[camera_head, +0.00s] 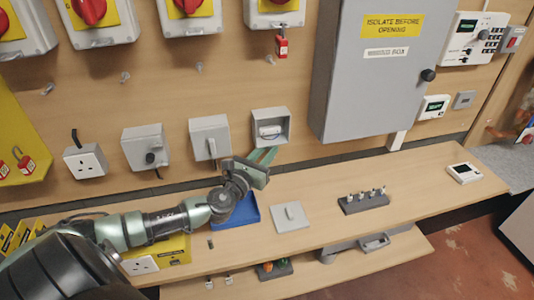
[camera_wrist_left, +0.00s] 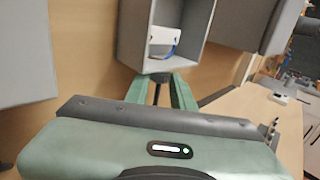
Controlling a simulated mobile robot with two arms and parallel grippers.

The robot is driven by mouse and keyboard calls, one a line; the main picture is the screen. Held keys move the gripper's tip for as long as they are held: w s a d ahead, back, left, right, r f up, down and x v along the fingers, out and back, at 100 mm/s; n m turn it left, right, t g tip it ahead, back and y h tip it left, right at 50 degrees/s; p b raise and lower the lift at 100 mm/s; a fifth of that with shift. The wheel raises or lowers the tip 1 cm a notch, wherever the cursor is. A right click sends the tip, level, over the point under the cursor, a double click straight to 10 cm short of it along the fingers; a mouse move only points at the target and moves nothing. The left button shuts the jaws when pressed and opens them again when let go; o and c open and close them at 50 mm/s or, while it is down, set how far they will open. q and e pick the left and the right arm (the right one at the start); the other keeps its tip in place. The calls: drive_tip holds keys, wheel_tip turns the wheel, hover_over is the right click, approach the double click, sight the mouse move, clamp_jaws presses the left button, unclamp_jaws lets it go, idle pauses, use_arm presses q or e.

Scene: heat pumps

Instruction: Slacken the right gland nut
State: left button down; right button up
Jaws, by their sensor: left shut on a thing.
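The open grey box (camera_head: 286,112) is the rightmost of the small wall boxes, and a white block with a blue wire sits inside it; the box also shows in the wrist view (camera_wrist_left: 130,35). Its gland nut (camera_wrist_left: 160,77) is a small dark piece under the box's bottom face, largely hidden. My left gripper (camera_head: 264,155) reaches up from below the box, and its two green fingers (camera_wrist_left: 160,90) stand either side of the dark gland, shut on it. In the head view the nut cannot be made out behind the fingers. My right gripper is not in view.
Two closed grey boxes (camera_head: 209,136) hang to the left, glands below. A large grey cabinet (camera_head: 375,75) stands out close to the right. On the bench lie a blue tray (camera_head: 246,211), a grey lid (camera_head: 290,217) and a dark rack (camera_head: 364,203). The bench's right part is mostly clear.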

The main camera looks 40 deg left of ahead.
use_arm(q)
drive_tip(key=c, duration=1.2)
unclamp_jaws()
